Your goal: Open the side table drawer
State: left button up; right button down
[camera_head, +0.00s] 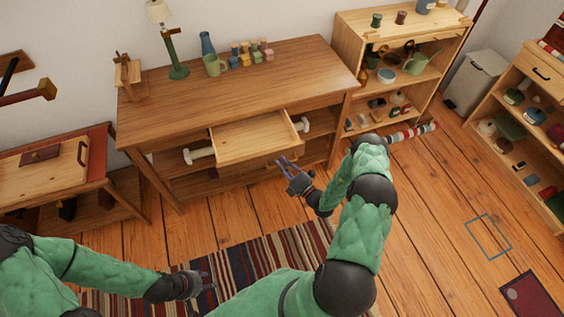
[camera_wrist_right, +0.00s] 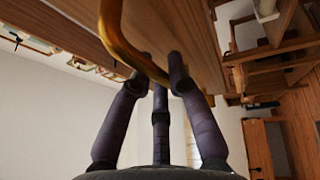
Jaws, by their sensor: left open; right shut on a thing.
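The side table (camera_head: 190,90) is a long wooden desk against the wall in the head view. Its drawer (camera_head: 250,137) stands pulled out at the front, and its inside looks empty. My right gripper (camera_head: 285,164) is at the drawer's front. In the right wrist view, the right gripper's dark fingers (camera_wrist_right: 160,70) are closed around a curved brass handle (camera_wrist_right: 113,30) on a wooden face. My left gripper (camera_head: 207,283) is open and empty, low over the striped rug, well away from the table.
A lamp (camera_head: 173,45), a blue vase (camera_head: 207,43), a green mug (camera_head: 214,65) and several small coloured items stand on the table top. A shelf unit (camera_head: 345,35) stands to its right. A low cabinet (camera_head: 50,180) is at left. The striped rug (camera_head: 255,262) lies in front.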

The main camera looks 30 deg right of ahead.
jog(key=c, duration=1.1)
grip_release()
jog(key=shift+c, duration=0.2)
jog(key=v, duration=1.2)
